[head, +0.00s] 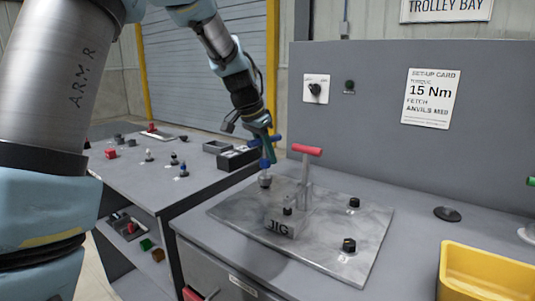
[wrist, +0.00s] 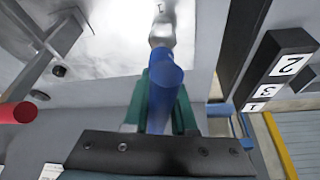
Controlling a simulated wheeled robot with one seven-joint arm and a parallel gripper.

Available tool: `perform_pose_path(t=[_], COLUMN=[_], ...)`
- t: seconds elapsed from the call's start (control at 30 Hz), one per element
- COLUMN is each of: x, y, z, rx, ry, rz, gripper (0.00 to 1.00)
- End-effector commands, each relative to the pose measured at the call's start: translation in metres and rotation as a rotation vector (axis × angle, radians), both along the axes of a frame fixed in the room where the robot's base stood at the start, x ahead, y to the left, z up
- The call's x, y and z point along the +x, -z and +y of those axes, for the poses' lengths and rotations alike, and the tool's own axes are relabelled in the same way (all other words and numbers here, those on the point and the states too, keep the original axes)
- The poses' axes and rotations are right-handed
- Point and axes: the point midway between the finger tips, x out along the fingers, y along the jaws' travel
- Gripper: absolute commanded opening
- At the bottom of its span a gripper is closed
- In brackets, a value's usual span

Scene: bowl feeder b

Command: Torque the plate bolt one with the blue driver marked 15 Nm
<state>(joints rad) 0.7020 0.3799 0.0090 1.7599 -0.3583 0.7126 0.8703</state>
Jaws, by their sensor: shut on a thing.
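My gripper (head: 262,143) is shut on the blue driver (wrist: 163,98), whose blue handle sits between the green fingers in the wrist view. In the head view the driver (head: 265,166) hangs down, its grey socket end (head: 265,181) at the back left corner of the metal plate (head: 330,262). I cannot tell whether the socket touches a bolt or the plate, and any bolt under it is hidden. Dark bolts show at the plate's right (head: 354,203) and front right (head: 349,245). No torque mark is readable on the driver.
A red-handled clamp (head: 306,150) stands on the JIG block (head: 280,227), right of the driver. A set-up card (head: 432,97) reads 15 Nm. A yellow bin (head: 485,275) is at front right. The side table (head: 130,178) holds small parts.

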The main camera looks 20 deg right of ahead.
Motion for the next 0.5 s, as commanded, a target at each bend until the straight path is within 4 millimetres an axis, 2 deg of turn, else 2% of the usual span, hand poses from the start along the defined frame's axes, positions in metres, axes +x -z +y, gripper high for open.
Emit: perform_pose_path(t=[0.5], x=[0.0004], y=[0.0092], z=[0.0000], rx=[-0.001], ry=[0.000], rz=[-0.001], gripper=[0.00])
